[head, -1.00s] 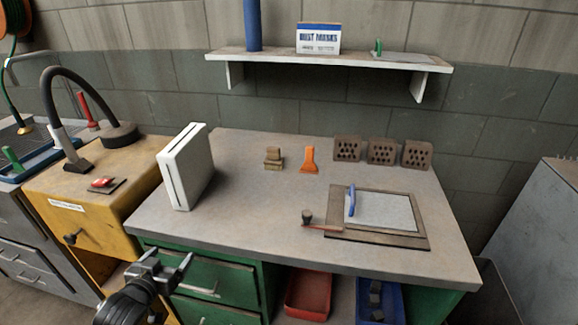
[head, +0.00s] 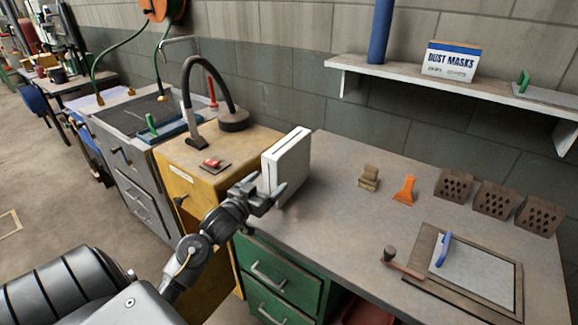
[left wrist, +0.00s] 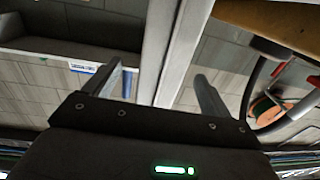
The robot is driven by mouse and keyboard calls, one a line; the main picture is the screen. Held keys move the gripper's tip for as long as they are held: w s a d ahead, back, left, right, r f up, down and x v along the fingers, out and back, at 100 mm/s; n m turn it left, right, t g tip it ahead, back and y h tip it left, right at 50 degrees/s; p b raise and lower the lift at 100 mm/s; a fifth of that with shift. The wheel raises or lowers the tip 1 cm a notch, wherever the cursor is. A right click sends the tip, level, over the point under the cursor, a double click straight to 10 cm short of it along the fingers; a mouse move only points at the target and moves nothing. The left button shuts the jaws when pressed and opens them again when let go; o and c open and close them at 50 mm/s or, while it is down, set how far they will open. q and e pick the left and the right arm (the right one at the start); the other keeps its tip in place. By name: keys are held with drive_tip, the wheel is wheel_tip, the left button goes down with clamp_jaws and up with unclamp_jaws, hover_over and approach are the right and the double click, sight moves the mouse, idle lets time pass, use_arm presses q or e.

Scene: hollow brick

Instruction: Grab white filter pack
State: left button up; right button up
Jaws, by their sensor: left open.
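The white filter pack (head: 290,160) stands upright on the left end of the grey bench, its narrow grooved edge towards me. My left gripper (head: 268,184) is open at the pack's near edge, low on it, and hides part of that edge. In the left wrist view the pack (left wrist: 178,45) shows as a pale slab running between the two spread fingers of the gripper (left wrist: 162,88). I cannot tell whether either finger touches it. My right gripper is in neither current view.
Left of the pack stands a yellow cabinet (head: 180,178) with a black hose (head: 186,90). Right on the bench (head: 335,225) are wooden blocks (head: 369,178), an orange scraper (head: 405,190), hollow bricks (head: 453,185) and a board with a grey plate (head: 478,268). A shelf (head: 400,78) hangs above.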

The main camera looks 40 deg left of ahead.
sight(288, 166)
use_arm(q)
drive_tip(key=shift+r, duration=0.1)
drive_tip(key=w, duration=0.1)
drive_tip(key=w+p, duration=0.1)
drive_tip(key=w, duration=0.3)
drive_tip(key=shift+w+a, duration=0.1)
drive_tip(key=shift+a, duration=0.2)
drive_tip(key=shift+c, duration=0.2)
drive_tip(key=c, duration=0.9)
drive_tip(key=shift+c, duration=1)
